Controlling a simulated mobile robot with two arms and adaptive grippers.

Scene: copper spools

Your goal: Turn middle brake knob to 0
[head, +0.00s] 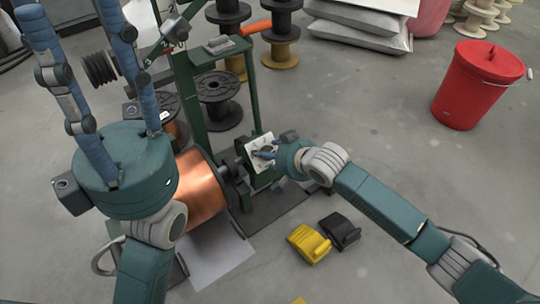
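A white dial plate (257,142) sits on the side of the green stand, right of the copper spool (203,192). The brake knob on it is largely covered by my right gripper (265,153), so its pointer and the number it shows cannot be read. My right gripper is at the plate, its blue fingers over the knob area; their spacing is too small to judge. My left gripper (68,10) is large in the near left, its two long blue fingers spread apart and pointing up, with nothing between them.
Yellow (308,243) and black (340,231) blocks lie on the floor in front. A red bucket (476,88) is at right; open floor lies between.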

